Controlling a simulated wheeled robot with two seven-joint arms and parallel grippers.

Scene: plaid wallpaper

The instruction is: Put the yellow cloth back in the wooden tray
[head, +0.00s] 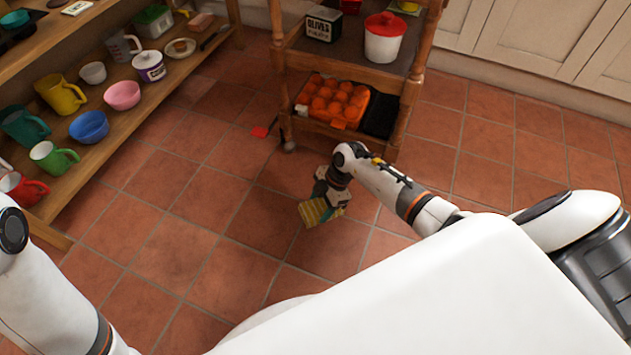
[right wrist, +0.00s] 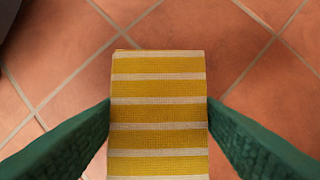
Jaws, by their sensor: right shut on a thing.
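The yellow cloth (head: 318,212) has yellow and cream stripes and looks folded into a flat strip. My right gripper (head: 328,196) is shut on it and holds it over the tiled floor, in front of the wooden cart. In the right wrist view the cloth (right wrist: 159,90) lies between the two green fingers of the gripper (right wrist: 159,112), which touch its sides. I cannot pick out the wooden tray in either view. My left arm shows at the lower left of the head view, but its gripper is out of frame.
The wooden cart (head: 281,65) stands just behind my right gripper, with a crate of orange items (head: 333,102) on its lower shelf. A wooden shelf (head: 150,95) at left holds mugs and bowls. The middle floor is clear.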

